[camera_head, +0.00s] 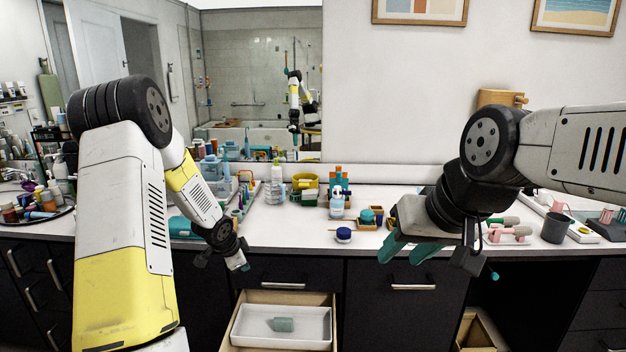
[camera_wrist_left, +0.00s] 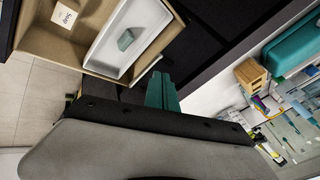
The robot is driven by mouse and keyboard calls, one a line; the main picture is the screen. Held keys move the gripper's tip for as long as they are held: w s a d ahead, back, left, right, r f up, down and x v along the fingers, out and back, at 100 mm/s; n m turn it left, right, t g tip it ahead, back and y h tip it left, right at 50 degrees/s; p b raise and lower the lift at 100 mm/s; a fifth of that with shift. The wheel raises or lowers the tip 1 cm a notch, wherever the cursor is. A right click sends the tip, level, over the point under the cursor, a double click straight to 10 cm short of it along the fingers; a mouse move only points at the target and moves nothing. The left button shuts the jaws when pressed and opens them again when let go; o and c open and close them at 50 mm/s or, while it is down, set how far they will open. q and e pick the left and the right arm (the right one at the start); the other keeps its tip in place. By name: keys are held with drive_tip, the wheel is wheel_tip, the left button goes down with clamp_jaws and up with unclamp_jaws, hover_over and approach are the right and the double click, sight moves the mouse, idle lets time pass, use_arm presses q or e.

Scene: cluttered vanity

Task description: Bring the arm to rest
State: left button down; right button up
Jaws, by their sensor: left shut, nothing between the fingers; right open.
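My left arm (camera_head: 125,215) comes in from the left, white and yellow, bent at the elbow. My left gripper (camera_head: 240,264) is small in the head view, pointing down by the counter's front edge, above and left of an open drawer. Its teal fingers (camera_wrist_left: 161,92) are together and empty in the left wrist view. My right arm (camera_head: 575,150) comes in from the right. My right gripper (camera_head: 411,253) has its teal fingers spread, with nothing between them, in front of the counter edge. It hides part of the counter.
The open drawer (camera_head: 228,345) holds a white tray (camera_head: 245,338) with a teal block (camera_head: 284,325). A blue-lidded jar (camera_head: 343,235) stands near the counter's front edge. Several bottles and a grey cup (camera_head: 555,227) crowd the counter (camera_head: 290,238). A mirror (camera_head: 262,75) stands behind.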

use_arm(q)
drive_tip(key=s+r+n+y, duration=0.1)
drive_tip(key=s+r+n, duration=0.2)
drive_tip(key=s+r, duration=0.5)
drive_tip(key=s+r+n+y, duration=0.1)
drive_tip(key=s+r+n, duration=0.25)
drive_tip(key=r, duration=0.85)
drive_tip(key=s+d+r+n+h, duration=0.1)
drive_tip(key=s+d+r+n, duration=0.1)
drive_tip(key=s, duration=0.8)
drive_tip(key=s+d+r+n+h, duration=0.2)
drive_tip(key=s+d+r, duration=0.3)
drive_tip(key=s, duration=0.6)
drive_tip(key=shift+s+r+n, duration=0.2)
drive_tip(key=shift+r+n, duration=0.25)
drive_tip(key=shift+n, duration=0.3)
drive_tip(key=shift+d, duration=0.1)
